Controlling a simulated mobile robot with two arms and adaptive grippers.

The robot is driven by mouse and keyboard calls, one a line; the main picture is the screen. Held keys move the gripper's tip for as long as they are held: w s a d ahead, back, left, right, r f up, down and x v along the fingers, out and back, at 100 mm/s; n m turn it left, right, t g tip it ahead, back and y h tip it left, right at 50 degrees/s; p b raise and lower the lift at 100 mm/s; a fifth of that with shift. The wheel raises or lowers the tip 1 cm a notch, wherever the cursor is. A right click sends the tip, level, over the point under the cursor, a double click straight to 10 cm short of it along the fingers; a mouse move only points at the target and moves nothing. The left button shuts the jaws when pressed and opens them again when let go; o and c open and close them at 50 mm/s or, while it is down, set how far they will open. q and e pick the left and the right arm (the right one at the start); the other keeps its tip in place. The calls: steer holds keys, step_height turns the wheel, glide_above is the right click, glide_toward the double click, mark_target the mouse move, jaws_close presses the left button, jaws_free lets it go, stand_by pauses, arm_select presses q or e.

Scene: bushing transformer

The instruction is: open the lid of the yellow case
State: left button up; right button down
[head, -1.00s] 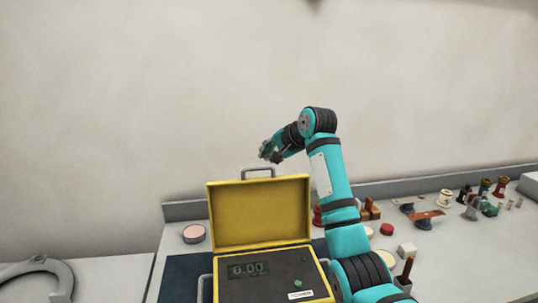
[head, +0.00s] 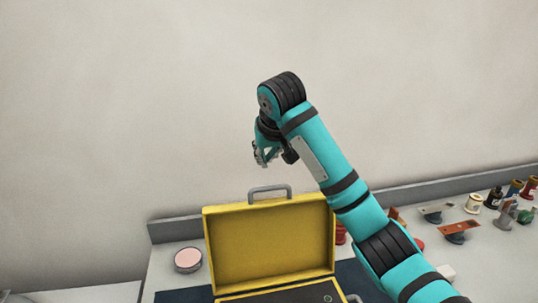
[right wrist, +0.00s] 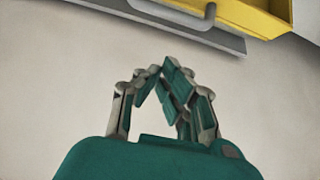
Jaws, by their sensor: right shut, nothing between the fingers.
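The yellow case (head: 270,243) stands on the bench with its lid swung up, upright, its yellow inside facing me. A grey handle (head: 269,190) sticks up from the lid's top edge. The dark panel (head: 285,295) in the base shows only in part at the bottom of the head view. My right gripper (head: 262,158) is above the lid and the handle, apart from both. It is shut and empty. In the right wrist view its fingers (right wrist: 160,75) meet, and the yellow case (right wrist: 255,15) shows at the top right. My left gripper is not in view.
A round pink-topped tin (head: 188,260) stands left of the case. To the right, several small parts and bottles (head: 494,197) stand along the bench. A low grey ledge (head: 172,229) runs along the back against a bare wall. Above the lid is free room.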

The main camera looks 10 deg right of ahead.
steer(key=p+x, duration=0.3)
steer(key=x, duration=0.6)
arm_select(q)
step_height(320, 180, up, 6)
steer(key=p, duration=0.2)
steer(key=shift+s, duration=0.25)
arm_select(e)
steer(key=s, duration=0.4)
steer(key=shift+s+r, duration=0.1)
steer(key=shift+r, duration=0.3)
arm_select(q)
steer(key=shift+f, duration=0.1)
